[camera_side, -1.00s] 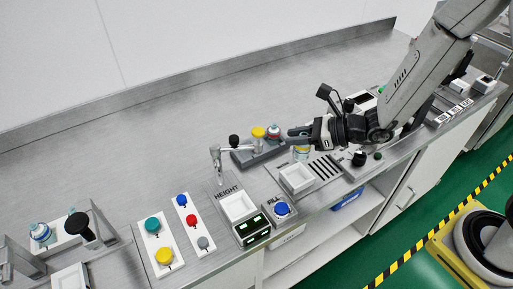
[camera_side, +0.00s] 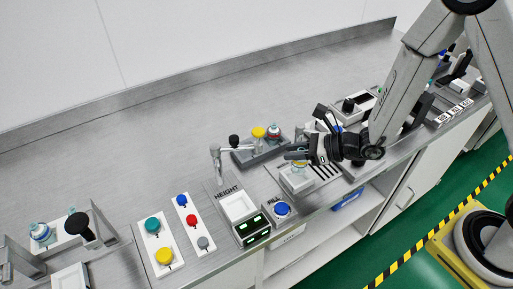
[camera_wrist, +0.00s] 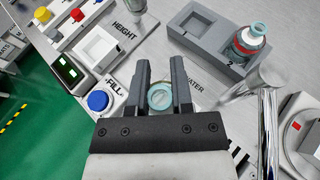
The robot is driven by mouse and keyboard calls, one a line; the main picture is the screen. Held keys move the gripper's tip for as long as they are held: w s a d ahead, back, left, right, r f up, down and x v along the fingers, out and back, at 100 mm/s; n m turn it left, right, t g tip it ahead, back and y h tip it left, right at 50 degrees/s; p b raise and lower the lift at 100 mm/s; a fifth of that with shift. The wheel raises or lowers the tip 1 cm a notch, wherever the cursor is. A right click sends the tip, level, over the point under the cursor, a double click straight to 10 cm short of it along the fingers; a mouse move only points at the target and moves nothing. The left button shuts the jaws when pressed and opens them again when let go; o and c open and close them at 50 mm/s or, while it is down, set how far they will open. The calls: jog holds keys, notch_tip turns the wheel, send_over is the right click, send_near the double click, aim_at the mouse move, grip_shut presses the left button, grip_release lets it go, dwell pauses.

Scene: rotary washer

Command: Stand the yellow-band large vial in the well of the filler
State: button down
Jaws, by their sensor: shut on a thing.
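My gripper (camera_side: 290,156) is shut on the vial, just above a white square tray (camera_side: 297,182). A yellow patch of the vial (camera_side: 299,164) shows under the fingers in the side view. In the wrist view the vial's pale teal rim (camera_wrist: 160,96) sits between the two fingers (camera_wrist: 163,88). The vial looks upright; its lower part is hidden, and I cannot tell whether it touches the tray.
A blue FILL button (camera_side: 282,209) is between the well and the tray. A grey rack (camera_side: 262,153) behind holds a red-band vial (camera_wrist: 250,40); a yellow-topped thing (camera_side: 258,132) stands by it.

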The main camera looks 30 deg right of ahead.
aim_at(293, 162)
jog(key=shift+f, duration=0.15)
jog(key=shift+f, duration=1.7)
jog(key=shift+f, duration=0.15)
jog(key=c, duration=0.5)
grip_release()
jog(key=shift+r, duration=0.2)
jog(key=v, duration=0.7)
jog(key=shift+s+d, duration=0.2)
jog(key=shift+s, duration=0.05)
